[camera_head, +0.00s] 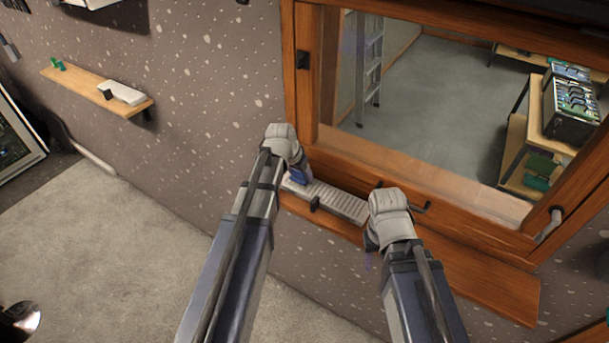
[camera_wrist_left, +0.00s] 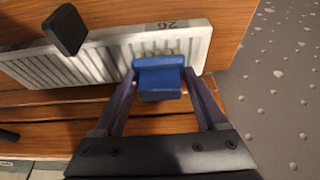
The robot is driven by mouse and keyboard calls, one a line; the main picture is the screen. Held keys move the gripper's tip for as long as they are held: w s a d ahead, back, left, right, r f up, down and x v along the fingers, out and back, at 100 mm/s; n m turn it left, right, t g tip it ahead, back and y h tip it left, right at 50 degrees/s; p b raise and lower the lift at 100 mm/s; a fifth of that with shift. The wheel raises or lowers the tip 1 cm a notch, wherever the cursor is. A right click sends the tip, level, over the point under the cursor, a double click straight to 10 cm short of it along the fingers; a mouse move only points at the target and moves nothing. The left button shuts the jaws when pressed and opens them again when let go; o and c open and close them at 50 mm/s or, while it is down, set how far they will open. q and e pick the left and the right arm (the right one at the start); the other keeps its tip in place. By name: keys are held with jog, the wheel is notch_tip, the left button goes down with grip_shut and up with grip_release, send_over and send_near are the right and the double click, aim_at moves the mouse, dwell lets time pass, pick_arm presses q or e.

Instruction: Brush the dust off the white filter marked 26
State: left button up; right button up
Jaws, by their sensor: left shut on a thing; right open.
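The white ribbed filter (camera_head: 340,200) leans on the wooden ledge under the window. In the left wrist view the filter (camera_wrist_left: 112,55) shows its slats and an upside-down "26" mark on its upper rim. My left gripper (camera_head: 298,174) is shut on a blue brush (camera_wrist_left: 160,80). The brush's pale bristles are at the slatted face, just below the mark; whether they touch cannot be told. My right gripper (camera_head: 372,238) is open at the filter's right end, its fingers mostly hidden by its own body. No distinct dust can be made out.
The wooden window frame (camera_head: 420,187) rises behind the ledge. A wall shelf (camera_head: 85,85) at left holds a white item and green pieces.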

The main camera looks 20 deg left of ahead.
pick_arm(q)
jog(key=shift+w+a, duration=0.25)
jog(key=shift+a, duration=0.6)
jog(key=shift+f, duration=0.1)
jog(key=shift+s+d, duration=0.3)
jog(key=shift+d, duration=0.55)
jog(key=shift+s+d, duration=0.25)
jog(key=shift+d, duration=0.6)
jog(key=shift+d, duration=0.15)
jog(key=shift+s+d, duration=0.25)
jog(key=shift+d, duration=0.5)
jog(key=shift+s+d, duration=0.2)
jog(key=shift+d, duration=0.55)
jog(key=shift+s+d, duration=0.3)
jog(key=shift+d, duration=0.55)
jog(key=shift+s+d, duration=0.25)
jog(key=shift+d, duration=0.6)
